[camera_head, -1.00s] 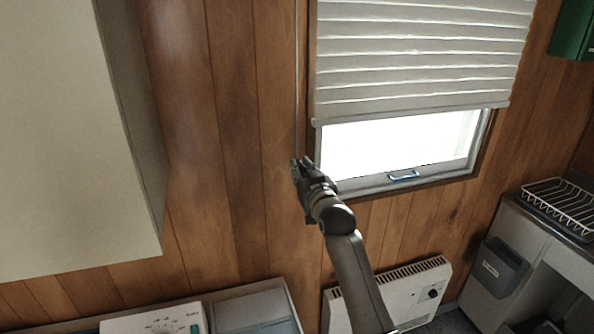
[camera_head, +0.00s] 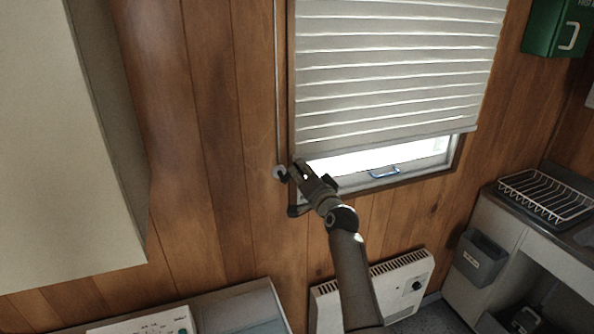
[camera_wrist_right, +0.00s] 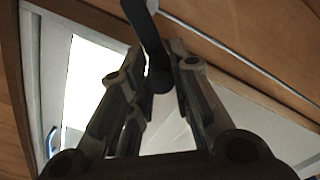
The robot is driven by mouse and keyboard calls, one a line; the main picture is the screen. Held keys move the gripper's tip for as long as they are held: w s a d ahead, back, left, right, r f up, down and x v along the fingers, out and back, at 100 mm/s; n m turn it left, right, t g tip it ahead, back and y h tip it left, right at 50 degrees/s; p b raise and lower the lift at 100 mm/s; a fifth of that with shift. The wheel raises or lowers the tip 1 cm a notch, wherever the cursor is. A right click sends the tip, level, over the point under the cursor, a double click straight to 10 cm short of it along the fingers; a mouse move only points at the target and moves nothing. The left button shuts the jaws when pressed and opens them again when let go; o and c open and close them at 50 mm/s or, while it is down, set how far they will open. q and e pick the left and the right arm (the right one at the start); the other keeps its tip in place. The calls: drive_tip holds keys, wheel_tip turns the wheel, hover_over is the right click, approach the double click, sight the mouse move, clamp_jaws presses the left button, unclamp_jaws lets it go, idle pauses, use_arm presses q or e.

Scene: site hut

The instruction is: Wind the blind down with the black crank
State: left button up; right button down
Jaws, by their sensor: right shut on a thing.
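The pale slatted blind (camera_head: 390,75) covers most of the window. A narrow bright strip of glass shows below its bottom bar. The round grey crank hub (camera_head: 279,172) sits on the wood wall left of the window, at the foot of a thin rod. My right gripper (camera_head: 297,182) is beside the hub at the window's lower left corner. In the right wrist view the black crank (camera_wrist_right: 154,45) runs between the fingers of my right gripper (camera_wrist_right: 158,62), which is shut on its end. My left gripper is out of view.
A pale cabinet (camera_head: 65,150) fills the left side. A white heater (camera_head: 395,280) is low on the wall under the window. A dish rack (camera_head: 545,195) stands on the counter at right. A green first-aid box (camera_head: 556,28) hangs at upper right.

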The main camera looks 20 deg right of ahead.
wheel_tip(320, 180, down, 7)
drive_tip(key=d+m, duration=0.1)
drive_tip(key=m, duration=1.5)
drive_tip(key=shift+d, duration=0.25)
drive_tip(key=shift+f, duration=0.3)
drive_tip(key=c, duration=1.3)
unclamp_jaws()
drive_tip(key=shift+a, duration=0.1)
drive_tip(key=shift+r, duration=0.15)
